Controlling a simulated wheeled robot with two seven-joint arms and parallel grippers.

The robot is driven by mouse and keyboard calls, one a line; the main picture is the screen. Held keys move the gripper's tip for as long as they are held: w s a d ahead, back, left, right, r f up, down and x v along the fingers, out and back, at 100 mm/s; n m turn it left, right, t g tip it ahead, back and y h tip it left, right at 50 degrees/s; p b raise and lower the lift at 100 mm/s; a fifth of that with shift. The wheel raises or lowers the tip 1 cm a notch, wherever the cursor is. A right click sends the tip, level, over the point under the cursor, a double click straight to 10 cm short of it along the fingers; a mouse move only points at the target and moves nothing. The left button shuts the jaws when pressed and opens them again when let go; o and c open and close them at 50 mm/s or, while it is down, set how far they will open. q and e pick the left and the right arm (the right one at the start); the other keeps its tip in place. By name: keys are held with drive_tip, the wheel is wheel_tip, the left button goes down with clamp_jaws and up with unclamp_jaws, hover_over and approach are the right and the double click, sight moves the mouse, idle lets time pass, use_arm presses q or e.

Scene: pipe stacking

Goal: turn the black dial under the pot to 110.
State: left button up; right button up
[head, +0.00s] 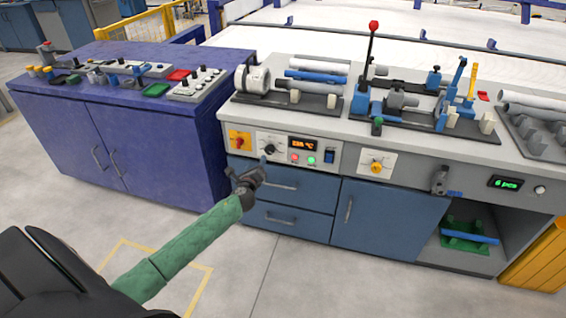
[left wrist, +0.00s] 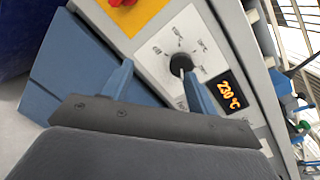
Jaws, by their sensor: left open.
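The black dial (head: 270,149) sits on a white plate on the bench's front panel. In the left wrist view the dial (left wrist: 181,62) has a pale pointer line and small printed marks around it, too blurred to read. The orange display (left wrist: 231,97) beside it reads 230 °C. My left gripper (head: 264,162) is open just in front of and below the dial. In the left wrist view its blue fingers (left wrist: 157,74) are apart and empty, with the dial beyond the tips, nearer the right finger; contact cannot be told. A round white device (head: 252,79) stands above. My right gripper is out of view.
A red knob on a yellow plate (head: 239,140) is left of the dial. Red and green buttons (head: 303,159) and a blue switch (head: 329,156) are to its right. Blue drawers (head: 280,180) lie below. A purple cabinet (head: 150,140) stands left, with open floor in front.

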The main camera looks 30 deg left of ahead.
sight(269, 152)
use_arm(q)
drive_tip(key=shift+w+d+r+m+t+h, duration=0.15)
drive_tip(key=shift+w+d+m+t+h, duration=0.15)
drive_tip(key=shift+w+m, duration=1.1)
drive_tip(key=shift+w+d+r+m+t+h, duration=0.15)
drive_tip(key=shift+w+m+h, duration=0.3)
drive_tip(key=shift+w+m, duration=1)
drive_tip(key=shift+w+d+r+m+t+h, duration=0.1)
drive_tip(key=shift+w+m+t+h, duration=0.2)
drive_tip(key=shift+w+m, duration=1.1)
drive_tip(key=shift+s, duration=0.2)
drive_tip(key=c, duration=1)
